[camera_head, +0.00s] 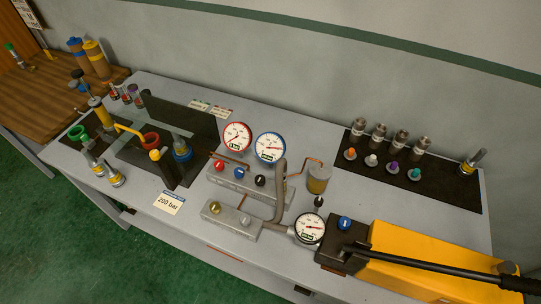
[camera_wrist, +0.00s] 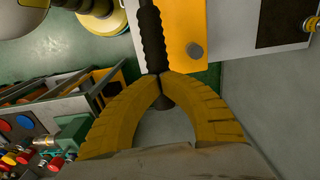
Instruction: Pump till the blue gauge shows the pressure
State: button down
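The blue-rimmed gauge (camera_head: 270,147) stands upright beside a red-rimmed gauge (camera_head: 237,137) on a grey valve block; its reading is too small to make out. The yellow pump (camera_head: 425,262) sits at the front right of the bench. Its black lever (camera_head: 430,261) runs to the right edge of the head view. In the wrist view, my gripper (camera_wrist: 163,76) has its yellow fingers closed around the lever's ribbed grip (camera_wrist: 153,38), whose end shows between them. My gripper is outside the head view. A card (camera_head: 169,202) reads 200 bar.
A white gauge (camera_head: 310,228) joins the pump to pipework. Valve blocks with coloured knobs (camera_head: 240,173) stand mid-bench. A black mat (camera_head: 455,188) with several fittings lies at the back right. Vises and a dark panel (camera_head: 185,120) fill the left side.

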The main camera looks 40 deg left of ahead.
jog(key=shift+f, duration=0.25)
jog(key=shift+s+a+r+p, duration=0.1)
jog(key=shift+a+r+p, duration=0.1)
jog(key=shift+r+p, duration=0.5)
jog(key=shift+s+a+r+p, duration=0.1)
jog(key=shift+a+r+p, duration=0.2)
jog(key=shift+r, duration=0.6)
jog(key=shift+d, duration=0.1)
jog(key=shift+r, duration=0.1)
notch_tip(320, 180, up, 5)
jog(key=p, duration=0.4)
jog(key=shift+f, duration=0.2)
